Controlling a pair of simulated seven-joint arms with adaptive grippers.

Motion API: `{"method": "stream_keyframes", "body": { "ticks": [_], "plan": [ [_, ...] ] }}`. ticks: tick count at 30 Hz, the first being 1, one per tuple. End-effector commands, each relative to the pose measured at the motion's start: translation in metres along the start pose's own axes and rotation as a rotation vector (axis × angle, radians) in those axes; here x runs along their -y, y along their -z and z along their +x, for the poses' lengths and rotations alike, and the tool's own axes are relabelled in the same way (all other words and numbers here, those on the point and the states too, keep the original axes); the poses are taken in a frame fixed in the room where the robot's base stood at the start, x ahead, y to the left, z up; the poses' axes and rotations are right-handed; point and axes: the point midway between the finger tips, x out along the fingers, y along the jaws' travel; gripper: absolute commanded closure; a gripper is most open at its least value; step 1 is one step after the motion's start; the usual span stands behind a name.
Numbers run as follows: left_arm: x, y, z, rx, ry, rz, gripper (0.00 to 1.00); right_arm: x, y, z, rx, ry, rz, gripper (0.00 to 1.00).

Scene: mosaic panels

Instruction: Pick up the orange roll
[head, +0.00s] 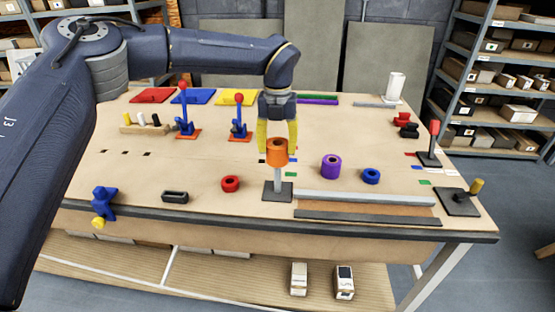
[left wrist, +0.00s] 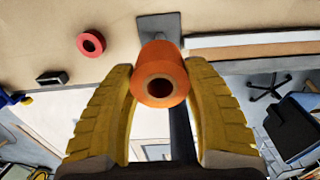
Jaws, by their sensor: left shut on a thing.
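The orange roll (head: 277,153) is upright at the top of a grey post on a dark square base (head: 278,192) near the table's front middle. My left gripper (head: 277,140) comes from above, with its yellow fingers on both sides of the roll. In the left wrist view the orange roll (left wrist: 160,78) sits between the two yellow fingers (left wrist: 160,90), its round hole facing the camera. The fingers are shut on it. Whether the roll is clear of the post cannot be told. My right gripper does not show.
A red ring (head: 230,184) lies left of the post base. A purple roll (head: 331,167) and a blue ring (head: 371,176) stand to the right. A grey rail (head: 365,199) runs along the front right. Red-knobbed clamps (head: 239,120) stand behind, to the left.

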Motion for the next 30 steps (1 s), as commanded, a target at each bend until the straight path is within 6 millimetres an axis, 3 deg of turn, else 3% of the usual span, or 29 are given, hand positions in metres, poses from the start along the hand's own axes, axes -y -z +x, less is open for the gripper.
{"method": "stream_keyframes", "body": {
  "ticks": [9,30],
  "plan": [
    [0.001,-0.001,-0.053,0.004,0.001,0.0,0.82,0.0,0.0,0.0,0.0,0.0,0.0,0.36],
    [0.0,0.0,-0.112,0.002,0.0,0.0,0.82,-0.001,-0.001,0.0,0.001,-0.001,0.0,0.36]
  ]
}}
